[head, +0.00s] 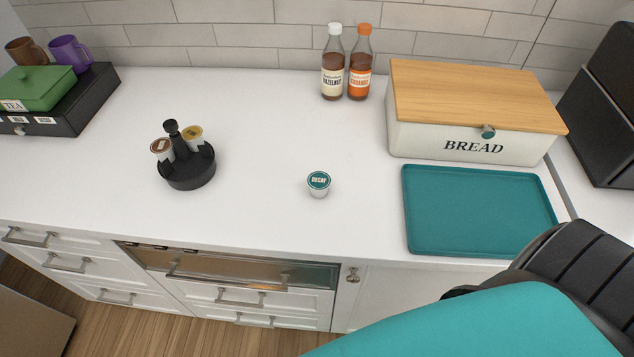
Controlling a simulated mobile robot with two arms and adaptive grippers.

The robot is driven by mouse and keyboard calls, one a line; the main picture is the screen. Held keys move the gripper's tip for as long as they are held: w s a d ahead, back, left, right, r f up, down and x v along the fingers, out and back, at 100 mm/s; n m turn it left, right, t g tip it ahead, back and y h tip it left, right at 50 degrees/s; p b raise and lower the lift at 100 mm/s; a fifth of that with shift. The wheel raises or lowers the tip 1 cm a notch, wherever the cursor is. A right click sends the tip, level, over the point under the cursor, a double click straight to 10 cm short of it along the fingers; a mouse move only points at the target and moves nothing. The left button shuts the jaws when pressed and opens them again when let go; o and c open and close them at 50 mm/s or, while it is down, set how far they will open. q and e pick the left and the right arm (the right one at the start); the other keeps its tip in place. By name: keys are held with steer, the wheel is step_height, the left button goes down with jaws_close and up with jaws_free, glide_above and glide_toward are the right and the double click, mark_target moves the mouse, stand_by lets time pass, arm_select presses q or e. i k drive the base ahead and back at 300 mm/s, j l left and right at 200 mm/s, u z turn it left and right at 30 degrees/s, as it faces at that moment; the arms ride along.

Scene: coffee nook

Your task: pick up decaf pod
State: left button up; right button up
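The decaf pod (319,185) is a small white cup with a teal lid that reads DECAF. It stands upright by itself on the white counter, near the middle of the head view. Part of my arm, teal and black, comes in at the lower right, well apart from the pod. Neither of my grippers is in the head view.
A black pod carousel (190,174) with two pods stands left of the decaf pod. A teal tray (480,210) lies to the right, before the bread box (470,135). Two syrup bottles (346,75) stand at the back. The counter around the decaf pod is clear.

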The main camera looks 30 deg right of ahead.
mark_target(319, 181)
steer(key=i+j+z, duration=0.1)
steer(key=j+z, duration=0.35)
steer(key=j, duration=0.15)
steer(key=j+z, duration=0.5)
steer(key=j, duration=0.15)
steer(key=j+z, duration=0.45)
steer(key=j, duration=0.15)
steer(key=k, duration=0.05)
